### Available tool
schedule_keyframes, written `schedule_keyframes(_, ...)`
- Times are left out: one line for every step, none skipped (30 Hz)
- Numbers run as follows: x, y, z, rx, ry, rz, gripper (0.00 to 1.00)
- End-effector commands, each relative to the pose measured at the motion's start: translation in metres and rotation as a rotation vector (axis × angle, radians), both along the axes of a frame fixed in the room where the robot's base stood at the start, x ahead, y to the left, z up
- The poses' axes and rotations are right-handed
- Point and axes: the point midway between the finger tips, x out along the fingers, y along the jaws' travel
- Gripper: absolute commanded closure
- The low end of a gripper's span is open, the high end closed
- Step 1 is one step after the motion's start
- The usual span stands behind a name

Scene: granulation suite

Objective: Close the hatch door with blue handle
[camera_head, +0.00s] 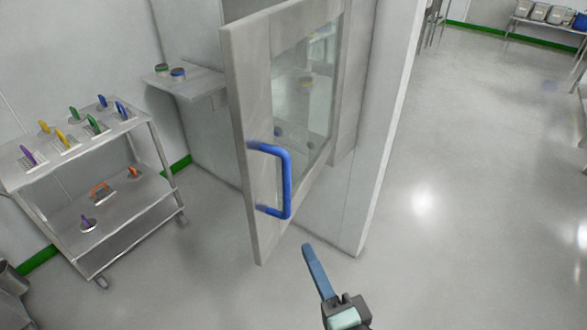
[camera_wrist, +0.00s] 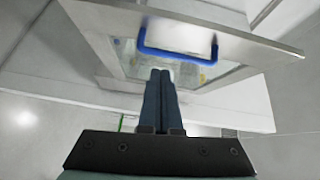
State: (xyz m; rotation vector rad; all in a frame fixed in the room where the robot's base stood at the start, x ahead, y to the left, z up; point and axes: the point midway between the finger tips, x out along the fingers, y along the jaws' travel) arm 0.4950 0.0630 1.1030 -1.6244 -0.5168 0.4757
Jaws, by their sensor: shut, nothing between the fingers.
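The hatch door (camera_head: 258,115) is a grey framed panel with a glass window, standing open and angled out from the white hatch housing (camera_head: 345,205). Its blue D-shaped handle (camera_head: 287,180) is upright on the door's near edge side. My gripper (camera_head: 308,250) is shut and empty, below and to the right of the handle in the head view, apart from it. In the wrist view my gripper (camera_wrist: 160,75) points toward the door (camera_wrist: 255,50), with the blue handle (camera_wrist: 150,50) just beyond the fingertips. I cannot tell the exact gap.
A two-tier steel cart (camera_head: 60,185) with several coloured-handled tools stands at the left. A small wall shelf (camera_head: 205,85) with two round containers is behind the door. Open floor (camera_head: 450,220) lies to the right. A rack with bins (camera_head: 545,25) is far back right.

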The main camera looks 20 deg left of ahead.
Motion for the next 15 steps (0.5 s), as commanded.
schedule_keyframes(-0.006,-0.001,0.000,0.041,0.033,0.005,1.00)
schedule_keyframes(-0.009,-0.001,-0.002,0.061,0.044,0.009,1.00)
schedule_keyframes(-0.011,-0.001,-0.004,0.079,0.056,0.011,1.00)
schedule_keyframes(-0.012,-0.001,-0.005,0.089,0.061,0.013,1.00)
schedule_keyframes(-0.012,0.000,-0.006,0.095,0.065,0.014,1.00)
schedule_keyframes(-0.010,0.002,-0.006,0.100,0.065,0.016,1.00)
schedule_keyframes(-0.008,0.003,-0.006,0.101,0.065,0.016,1.00)
schedule_keyframes(-0.005,0.006,-0.005,0.101,0.064,0.017,1.00)
schedule_keyframes(0.000,0.009,-0.005,0.100,0.064,0.019,1.00)
schedule_keyframes(0.003,0.012,-0.004,0.100,0.063,0.019,1.00)
schedule_keyframes(0.008,0.015,-0.004,0.099,0.063,0.018,1.00)
schedule_keyframes(0.014,0.020,-0.003,0.099,0.062,0.019,1.00)
schedule_keyframes(0.020,0.024,-0.003,0.097,0.062,0.019,1.00)
schedule_keyframes(0.025,0.028,-0.003,0.097,0.061,0.019,1.00)
schedule_keyframes(0.032,0.033,-0.003,0.097,0.061,0.018,1.00)
